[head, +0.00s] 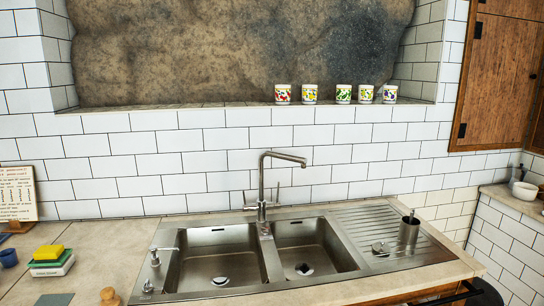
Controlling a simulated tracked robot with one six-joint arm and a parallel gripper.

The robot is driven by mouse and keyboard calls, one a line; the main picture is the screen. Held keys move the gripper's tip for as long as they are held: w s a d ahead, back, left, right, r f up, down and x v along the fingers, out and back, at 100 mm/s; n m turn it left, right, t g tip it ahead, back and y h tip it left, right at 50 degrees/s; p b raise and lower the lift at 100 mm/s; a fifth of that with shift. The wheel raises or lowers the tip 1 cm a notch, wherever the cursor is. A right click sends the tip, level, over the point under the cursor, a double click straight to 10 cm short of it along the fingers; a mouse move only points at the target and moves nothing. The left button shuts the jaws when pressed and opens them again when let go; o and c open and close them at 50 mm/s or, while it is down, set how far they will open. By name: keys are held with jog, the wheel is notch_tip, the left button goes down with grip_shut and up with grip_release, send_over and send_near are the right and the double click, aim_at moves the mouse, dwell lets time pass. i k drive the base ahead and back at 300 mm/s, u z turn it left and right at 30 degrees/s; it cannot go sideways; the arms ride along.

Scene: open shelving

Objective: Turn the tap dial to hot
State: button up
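The tap (262,185) is a tall brushed-steel mixer. It stands behind the divider of the double sink (168,272), with its spout bent at a right angle to the right. Thin handles show on both sides of its base, the left one (246,204) low and the right one (277,191) upright. I cannot make out a hot or cold mark, or which way the dial is set. A small metal knob (147,286) sits at the sink's front left corner. My gripper is not in view.
A soap dispenser (155,258) stands at the sink's left edge. A metal cup (408,231) and a strainer (380,248) are on the drainer. Sponges (48,252) lie on the left counter. Several patterned cups (343,94) line the ledge above. Both basins look empty.

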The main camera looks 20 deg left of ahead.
aim_at(264, 231)
jog(key=u, duration=0.85)
jog(key=i, duration=1)
jog(key=u, duration=0.05)
